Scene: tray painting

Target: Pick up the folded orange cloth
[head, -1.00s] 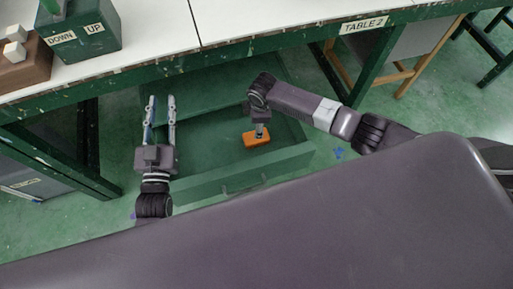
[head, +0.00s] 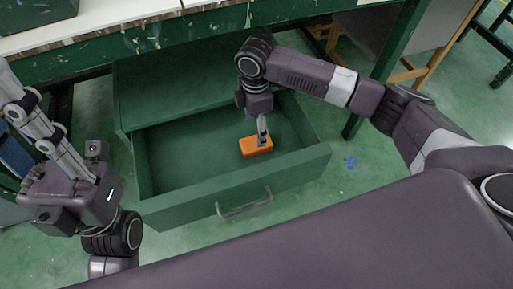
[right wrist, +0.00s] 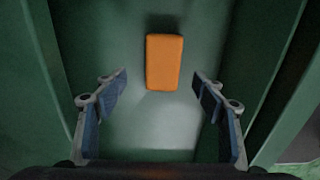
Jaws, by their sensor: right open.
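The folded orange cloth (head: 256,146) is a small block lying on the floor of the open green drawer (head: 180,172). In the right wrist view the cloth (right wrist: 164,62) lies upper centre, in line with the gap between the fingers. My right gripper (head: 262,130) points down into the drawer over the cloth. Its fingers (right wrist: 158,82) are spread and empty, and the cloth is not gripped. In the head view the fingers hide a little of the cloth. My left gripper (head: 12,110) is at the left edge, away from the drawer, with its fingers apart and tips partly cut off.
The drawer's front panel with its metal handle (head: 244,204) faces me, and its side walls stand close around my right gripper. A green-edged table (head: 150,38) stands behind and above the drawer.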

